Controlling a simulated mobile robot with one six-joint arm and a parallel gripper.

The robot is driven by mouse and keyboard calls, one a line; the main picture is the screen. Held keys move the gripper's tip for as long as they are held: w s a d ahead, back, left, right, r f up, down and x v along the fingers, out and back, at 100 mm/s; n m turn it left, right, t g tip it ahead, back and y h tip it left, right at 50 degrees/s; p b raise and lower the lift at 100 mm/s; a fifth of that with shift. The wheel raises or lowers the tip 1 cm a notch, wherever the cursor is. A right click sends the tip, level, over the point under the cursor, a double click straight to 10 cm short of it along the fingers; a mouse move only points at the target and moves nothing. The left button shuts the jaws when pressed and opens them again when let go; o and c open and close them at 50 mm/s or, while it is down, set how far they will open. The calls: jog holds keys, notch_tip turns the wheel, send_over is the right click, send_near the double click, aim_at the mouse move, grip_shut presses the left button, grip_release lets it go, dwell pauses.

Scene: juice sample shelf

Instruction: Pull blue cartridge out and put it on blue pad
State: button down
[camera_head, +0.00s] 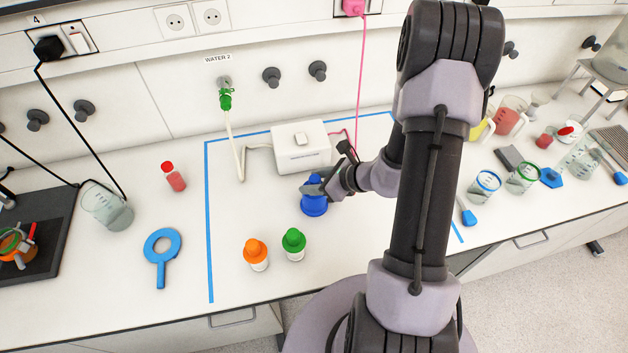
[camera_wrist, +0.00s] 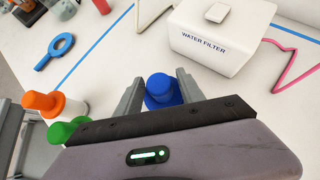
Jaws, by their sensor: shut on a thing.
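The blue cartridge (camera_head: 314,206) is upright in front of the white water filter box (camera_head: 301,146). In the wrist view its round blue top (camera_wrist: 160,86) sits between the two grey fingers, with a wider blue part beneath it. My gripper (camera_head: 316,188) is shut on the cartridge near its upper part. The cartridge is outside the filter box, apart from its front. I cannot make out a separate blue pad; the area under the cartridge is partly hidden. In the wrist view the filter box (camera_wrist: 222,40) is beyond the cartridge.
An orange-capped bottle (camera_head: 256,254) and a green-capped bottle (camera_head: 294,244) stand close by at the front left. A blue ring tool (camera_head: 162,250) lies further left. Blue tape (camera_head: 208,220) marks the work area. A white hose and pink cord run beside the box.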

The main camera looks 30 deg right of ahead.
jog(key=shift+r+p, duration=0.3)
jog(key=shift+r, duration=0.25)
jog(key=shift+r+p, duration=3)
jog(key=shift+r, duration=1.2)
